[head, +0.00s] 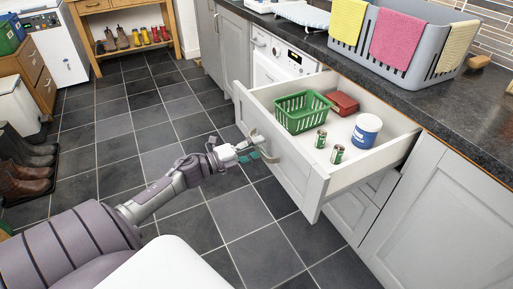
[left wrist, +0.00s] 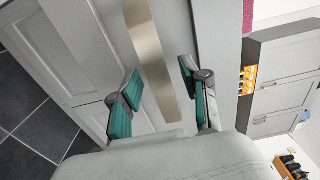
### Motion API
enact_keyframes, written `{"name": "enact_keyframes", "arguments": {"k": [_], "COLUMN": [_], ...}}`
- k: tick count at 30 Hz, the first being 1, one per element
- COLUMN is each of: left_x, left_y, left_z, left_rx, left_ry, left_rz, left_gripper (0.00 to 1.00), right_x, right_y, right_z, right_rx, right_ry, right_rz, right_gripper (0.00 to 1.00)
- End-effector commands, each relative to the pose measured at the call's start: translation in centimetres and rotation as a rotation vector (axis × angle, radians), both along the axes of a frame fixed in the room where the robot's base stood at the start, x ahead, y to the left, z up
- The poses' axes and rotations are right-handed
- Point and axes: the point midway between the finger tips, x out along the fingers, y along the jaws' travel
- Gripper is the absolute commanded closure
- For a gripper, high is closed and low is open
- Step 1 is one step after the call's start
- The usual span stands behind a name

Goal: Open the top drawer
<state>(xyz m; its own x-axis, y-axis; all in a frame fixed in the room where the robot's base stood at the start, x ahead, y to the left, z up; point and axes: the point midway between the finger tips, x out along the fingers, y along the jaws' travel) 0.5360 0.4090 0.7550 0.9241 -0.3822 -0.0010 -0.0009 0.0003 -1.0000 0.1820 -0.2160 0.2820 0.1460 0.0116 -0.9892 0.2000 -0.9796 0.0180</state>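The top drawer (head: 293,178) stands pulled well out from the grey cabinet under the counter. Its metal bar handle (head: 267,141) is on its front and also shows in the left wrist view (left wrist: 147,50). My left gripper (head: 256,153) is at the handle. In the left wrist view its green-padded fingers (left wrist: 160,76) are spread on either side of the bar, with visible gaps. Whether either finger touches the bar is unclear. My right gripper is out of view.
The drawer holds a green basket (head: 302,112), a red box (head: 342,103), a blue-and-white tub (head: 366,131) and two small green cans (head: 337,154). A grey crate with cloths (head: 437,72) stands on the counter. Boots (head: 25,160) stand at left; the tiled floor between is clear.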

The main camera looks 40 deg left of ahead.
Motion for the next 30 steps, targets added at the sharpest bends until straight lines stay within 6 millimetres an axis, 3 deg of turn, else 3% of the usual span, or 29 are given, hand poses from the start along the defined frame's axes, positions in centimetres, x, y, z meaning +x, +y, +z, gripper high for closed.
{"name": "enact_keyframes", "arguments": {"k": [8,21,30], "left_x": [-0.5,-8.4,-11.1], "left_y": [0.2,3.4,4.6], "left_z": [0.0,-0.2,0.0], "left_rx": [-0.001,-0.001,-0.001], "left_ry": [0.001,0.004,0.000], "left_rz": [0.000,0.001,0.000], "left_gripper": [0.54,0.54,0.54], "right_x": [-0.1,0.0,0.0], "right_y": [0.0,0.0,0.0], "right_z": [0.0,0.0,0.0], "right_rx": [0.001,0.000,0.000], "right_ry": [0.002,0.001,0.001], "right_rz": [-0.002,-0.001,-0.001], "right_gripper": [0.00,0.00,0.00]}}
